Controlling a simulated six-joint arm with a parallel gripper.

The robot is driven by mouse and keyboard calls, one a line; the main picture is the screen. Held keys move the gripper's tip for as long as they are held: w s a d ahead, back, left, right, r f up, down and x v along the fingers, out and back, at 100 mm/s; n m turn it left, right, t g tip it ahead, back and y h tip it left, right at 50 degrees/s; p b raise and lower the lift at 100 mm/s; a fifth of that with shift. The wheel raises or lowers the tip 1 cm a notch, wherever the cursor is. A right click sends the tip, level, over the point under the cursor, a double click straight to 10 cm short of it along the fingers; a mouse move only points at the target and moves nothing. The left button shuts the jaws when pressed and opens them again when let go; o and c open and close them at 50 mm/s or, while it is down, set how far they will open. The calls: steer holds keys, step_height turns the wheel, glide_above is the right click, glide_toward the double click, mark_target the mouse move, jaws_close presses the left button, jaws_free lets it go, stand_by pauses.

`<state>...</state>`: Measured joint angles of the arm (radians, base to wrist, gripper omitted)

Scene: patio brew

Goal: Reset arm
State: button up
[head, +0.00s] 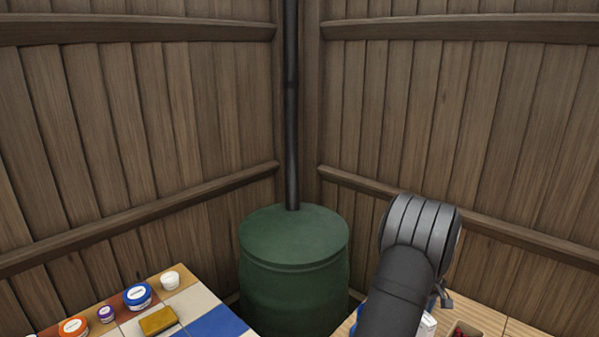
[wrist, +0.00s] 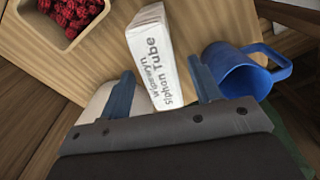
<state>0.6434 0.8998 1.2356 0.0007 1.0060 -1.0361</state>
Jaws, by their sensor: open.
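My gripper (wrist: 163,92) is open in the wrist view, its two blue-grey fingers apart. A white box (wrist: 152,62) labelled "Siphon Tube" stands on the wooden surface and shows in the gap between the fingers; I cannot tell whether they touch it. In the head view my dark arm reaches down at the lower right and hides most of the gripper. A small part of the white box (head: 428,325) shows beside the arm there.
A wooden tray (wrist: 42,26) of red berries is at upper left. A green barrel (head: 294,240) stands in the fence corner. Several small jars, including a blue one (head: 138,296), sit on the tiled surface (head: 195,303).

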steer(key=shift+f, duration=0.95)
